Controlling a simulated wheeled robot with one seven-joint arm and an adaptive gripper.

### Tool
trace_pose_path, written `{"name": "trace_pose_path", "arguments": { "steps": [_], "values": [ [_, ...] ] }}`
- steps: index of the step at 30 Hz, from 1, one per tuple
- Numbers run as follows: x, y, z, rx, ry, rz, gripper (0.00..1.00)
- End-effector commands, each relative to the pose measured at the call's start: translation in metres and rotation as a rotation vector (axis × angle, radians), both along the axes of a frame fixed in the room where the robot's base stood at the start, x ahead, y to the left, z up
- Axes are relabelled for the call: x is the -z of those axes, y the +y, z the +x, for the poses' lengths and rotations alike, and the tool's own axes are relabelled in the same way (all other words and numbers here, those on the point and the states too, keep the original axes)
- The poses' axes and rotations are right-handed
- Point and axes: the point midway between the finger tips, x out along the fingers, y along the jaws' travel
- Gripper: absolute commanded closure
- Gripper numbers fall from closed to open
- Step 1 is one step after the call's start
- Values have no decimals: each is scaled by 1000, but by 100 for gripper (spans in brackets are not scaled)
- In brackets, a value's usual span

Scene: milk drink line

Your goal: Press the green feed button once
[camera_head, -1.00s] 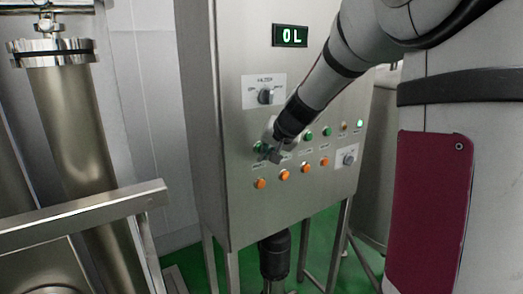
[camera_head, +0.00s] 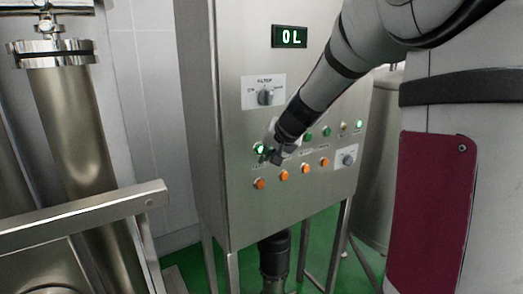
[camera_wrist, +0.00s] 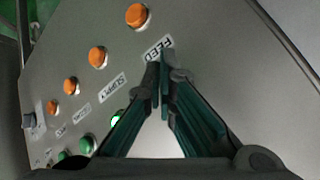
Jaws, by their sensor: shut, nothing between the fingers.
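The green feed button (camera_head: 259,149) is the leftmost of the green row on the steel panel and glows bright in the head view. My gripper (camera_head: 268,156) is shut and empty, its fingertips just right of and below that button in the picture. Whether they touch it or the panel cannot be told. In the wrist view, my closed fingers (camera_wrist: 164,62) lie over the panel beside the FEED label (camera_wrist: 157,47). The feed button is hidden there, apparently behind the fingers.
The control panel (camera_head: 230,205) carries an orange button row below, other green buttons such as one (camera_head: 309,136), a filter knob (camera_head: 265,97) and a display (camera_head: 290,37) reading 0L. A metal rail (camera_head: 80,215) stands at the left.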

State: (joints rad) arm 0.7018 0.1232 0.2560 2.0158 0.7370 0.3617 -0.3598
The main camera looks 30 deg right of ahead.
Motion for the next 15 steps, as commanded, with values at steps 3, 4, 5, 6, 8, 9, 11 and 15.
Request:
{"name": "trace_pose_path", "arguments": {
  "steps": [3, 4, 5, 6, 8, 9, 11, 15],
  "values": [
    [0, 0, -5, 1, 1, -1, 100],
    [0, 0, -6, 0, 0, 0, 100],
    [0, 0, -6, -1, 0, -1, 100],
    [0, 0, -6, -1, 0, -1, 100],
    [0, 0, -6, -1, 0, -1, 100],
    [0, 0, -6, -1, 0, -1, 100],
    [0, 0, -6, -1, 0, -1, 100],
    [0, 0, -10, 2, 0, 0, 100]
  ]
}}
